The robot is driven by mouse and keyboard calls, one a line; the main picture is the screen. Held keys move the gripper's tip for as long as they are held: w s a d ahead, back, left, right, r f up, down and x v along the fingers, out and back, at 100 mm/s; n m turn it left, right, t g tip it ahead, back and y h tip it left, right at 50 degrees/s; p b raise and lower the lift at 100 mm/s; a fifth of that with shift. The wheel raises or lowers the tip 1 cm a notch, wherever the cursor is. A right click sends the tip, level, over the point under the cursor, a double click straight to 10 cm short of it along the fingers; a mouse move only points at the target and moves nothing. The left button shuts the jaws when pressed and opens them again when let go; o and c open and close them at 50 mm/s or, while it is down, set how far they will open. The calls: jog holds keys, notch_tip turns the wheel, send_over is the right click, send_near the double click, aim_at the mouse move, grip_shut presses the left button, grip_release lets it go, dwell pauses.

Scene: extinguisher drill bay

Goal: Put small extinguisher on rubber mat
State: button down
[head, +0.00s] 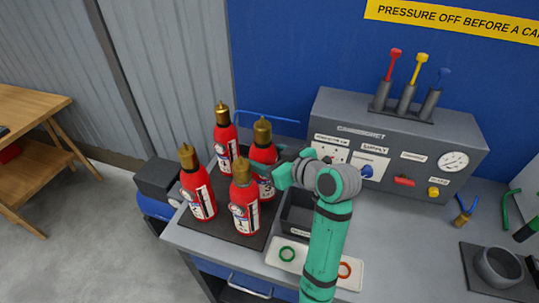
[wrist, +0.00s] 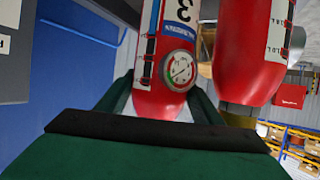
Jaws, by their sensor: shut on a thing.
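The small extinguisher (head: 263,165) is red with a brass top and stands upright at the back right of a group of similar red extinguishers. My gripper (head: 283,177) is at its right side, shut on it. In the wrist view the extinguisher (wrist: 177,45), with its round gauge, sits between the fingers of my gripper (wrist: 163,104). The dark rubber mat (head: 216,231) lies on the left end of the bench beneath the group. The held extinguisher's base is hidden behind the front one, so I cannot tell whether it touches the mat.
Other red extinguishers stand close by: front (head: 244,208), left (head: 198,192) and back (head: 225,145). A dark open tray (head: 290,224) is right of the mat. A grey control panel (head: 420,130) stands behind. A white plate with rings (head: 313,270) lies in front.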

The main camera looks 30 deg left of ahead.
jog(key=shift+w+a+f, duration=0.25)
jog(key=shift+f, duration=0.1)
jog(key=shift+w+f, duration=0.2)
jog(key=shift+f, duration=1.45)
jog(key=shift+a, duration=0.1)
jog(key=c, duration=0.8)
grip_release()
jog(key=shift+f, duration=0.25)
jog(key=v, duration=1.2)
jog(key=shift+r, duration=0.15)
jog(key=shift+s, duration=0.1)
